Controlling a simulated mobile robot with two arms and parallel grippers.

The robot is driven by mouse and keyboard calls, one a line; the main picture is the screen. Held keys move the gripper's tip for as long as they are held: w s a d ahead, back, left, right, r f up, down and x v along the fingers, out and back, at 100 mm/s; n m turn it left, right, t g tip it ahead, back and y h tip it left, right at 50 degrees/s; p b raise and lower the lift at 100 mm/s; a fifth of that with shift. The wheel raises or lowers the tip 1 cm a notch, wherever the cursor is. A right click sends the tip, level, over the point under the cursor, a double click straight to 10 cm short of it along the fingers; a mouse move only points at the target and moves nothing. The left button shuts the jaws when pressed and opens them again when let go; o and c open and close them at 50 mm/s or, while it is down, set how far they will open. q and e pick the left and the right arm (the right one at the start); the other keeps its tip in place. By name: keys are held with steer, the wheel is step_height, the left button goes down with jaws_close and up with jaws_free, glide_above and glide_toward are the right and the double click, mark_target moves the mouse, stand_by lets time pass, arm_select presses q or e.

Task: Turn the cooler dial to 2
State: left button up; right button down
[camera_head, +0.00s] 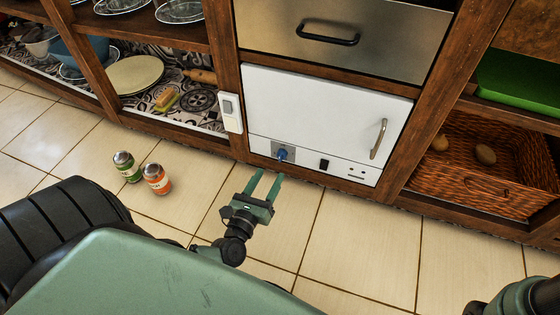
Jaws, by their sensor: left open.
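The white cooler (320,112) is set into the wooden shelving, with its door closed and a metal handle at its right side. Its blue dial (282,154) is on the lower left of the front panel; its markings are too small to read. My left gripper (264,186) is open and empty, with its green fingers pointing up toward the cooler's lower edge. It appears just below and left of the dial and apart from it. Part of my right arm (520,300) shows at the lower right corner; its gripper is out of view.
Two jars, one green-labelled (127,166) and one orange-labelled (157,179), stand on the tiled floor at the left. A white switch box (231,112) is on the post left of the cooler. A wicker basket (490,190) is at the right. Floor before the cooler is clear.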

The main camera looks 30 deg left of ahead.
mark_target(281, 156)
arm_select(q)
steer(key=w+a+b, duration=0.1)
steer(key=w+b, duration=0.1)
steer(key=w, duration=0.5)
steer(key=shift+w+a, duration=0.15)
steer(key=shift+w, duration=0.05)
steer(key=shift+r, duration=0.1)
jaws_close()
